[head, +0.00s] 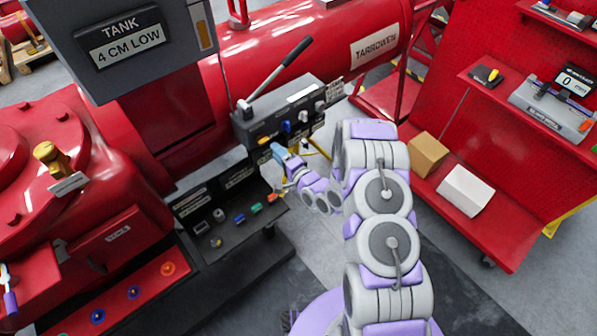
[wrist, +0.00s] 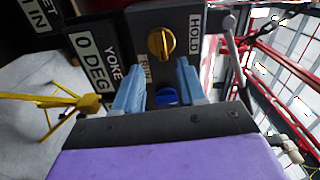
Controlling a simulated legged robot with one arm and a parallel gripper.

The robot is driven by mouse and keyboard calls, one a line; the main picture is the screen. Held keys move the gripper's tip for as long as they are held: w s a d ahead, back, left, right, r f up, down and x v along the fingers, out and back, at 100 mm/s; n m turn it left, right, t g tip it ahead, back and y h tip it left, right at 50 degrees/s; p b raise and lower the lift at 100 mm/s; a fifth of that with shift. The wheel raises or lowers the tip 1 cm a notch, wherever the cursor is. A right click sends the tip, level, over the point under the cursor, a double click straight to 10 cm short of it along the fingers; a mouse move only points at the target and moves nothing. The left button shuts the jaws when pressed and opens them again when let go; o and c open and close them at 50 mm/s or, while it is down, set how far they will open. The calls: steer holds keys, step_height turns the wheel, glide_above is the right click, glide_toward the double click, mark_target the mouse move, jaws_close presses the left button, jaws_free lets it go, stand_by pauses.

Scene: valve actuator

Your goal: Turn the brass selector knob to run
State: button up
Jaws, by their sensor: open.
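The brass selector knob (wrist: 161,43) is on a dark panel in the wrist view, just beyond my open fingertips. Its ridge runs roughly up and down in that picture. A HOLD label (wrist: 195,34) is to its right, and a partly hidden label (wrist: 145,68), apparently RUN, is below left. My gripper (wrist: 160,66) is open and empty, its two blue fingers either side of the gap below the knob. In the head view the knob (head: 264,141) is at the left end of the grey control box (head: 275,112), with my gripper (head: 277,151) close to it.
A blue knob (wrist: 167,97) shows between my fingers, farther back from the tips. A long lever (head: 280,68) rises from the box top. A dark bench (head: 215,225) with small items is below left. A red shelf unit (head: 510,215) stands at right.

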steer(key=v, duration=1.2)
steer(key=shift+d, duration=0.2)
steer(key=w+d+r+n+g+h+b, duration=0.1)
steer(key=w+d+r+n+g+h, duration=0.1)
steer(key=w+d+n+g+h, duration=0.35)
steer(key=s+d+r+n+g+h+b, duration=0.1)
steer(key=s+d+r+n+g+h, duration=0.2)
steer(key=s+d+r+h, duration=0.45)
steer(key=s+a+r+g+y, duration=0.1)
steer(key=s+r, duration=0.3)
steer(key=s, duration=0.7)
steer(key=s+a+r+n+g+y+b, duration=0.1)
steer(key=s+r+g, duration=0.3)
steer(key=s, duration=0.7)
steer(key=s+a+r+n+g+y+b, duration=0.1)
steer(key=s+a+r+g, duration=0.2)
steer(key=s, duration=0.9)
step_height(320, 180, up, 3)
steer(key=shift+r, duration=0.15)
